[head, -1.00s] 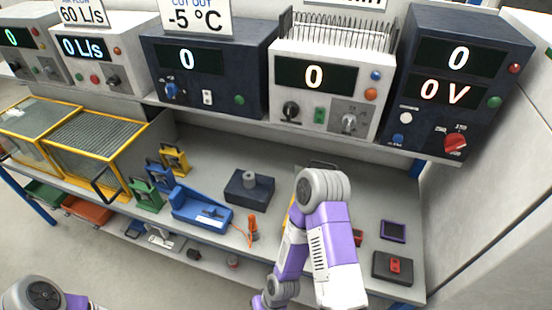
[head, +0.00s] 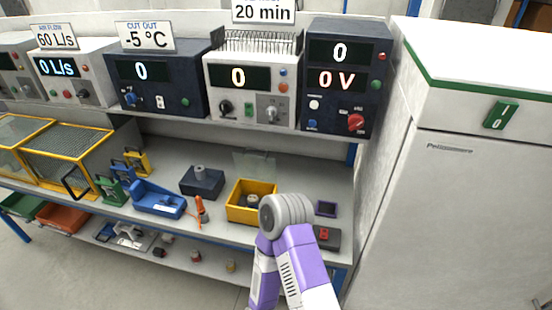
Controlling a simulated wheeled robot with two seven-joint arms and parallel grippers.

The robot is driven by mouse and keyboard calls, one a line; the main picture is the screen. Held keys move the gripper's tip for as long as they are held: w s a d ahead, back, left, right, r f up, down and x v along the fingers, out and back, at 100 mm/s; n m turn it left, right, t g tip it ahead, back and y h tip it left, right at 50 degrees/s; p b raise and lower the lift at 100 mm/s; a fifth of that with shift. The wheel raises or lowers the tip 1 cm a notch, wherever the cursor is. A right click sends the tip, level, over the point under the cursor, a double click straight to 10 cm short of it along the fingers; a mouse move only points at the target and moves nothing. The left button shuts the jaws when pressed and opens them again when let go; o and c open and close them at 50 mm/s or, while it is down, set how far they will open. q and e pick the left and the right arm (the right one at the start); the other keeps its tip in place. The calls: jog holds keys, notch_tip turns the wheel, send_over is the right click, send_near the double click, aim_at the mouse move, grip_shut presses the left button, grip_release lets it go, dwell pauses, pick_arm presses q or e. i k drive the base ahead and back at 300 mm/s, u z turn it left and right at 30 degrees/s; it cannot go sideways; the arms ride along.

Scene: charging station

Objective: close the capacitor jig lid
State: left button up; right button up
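The capacitor jig appears to be the yellow open-topped box (head: 234,213) on the bench, with a round grey part (head: 252,199) inside. A clear panel, apparently its lid (head: 252,162), stands raised behind the box, so the jig is open. My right arm, purple and white, rises from the bottom, and its grey joint overlaps the box's right front corner in the picture. I cannot tell whether it touches the box. The fingers of my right gripper do not show. My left arm and gripper are out of view.
A dark blue block (head: 202,184) and an orange-handled tool (head: 200,212) lie left of the box. Instruments (head: 252,90) line the shelf above. A white cabinet (head: 470,200) stands right.

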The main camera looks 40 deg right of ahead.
aim_at(267, 152)
jog(key=z, duration=1)
jog(key=i, duration=0.1)
jog(key=z, duration=0.1)
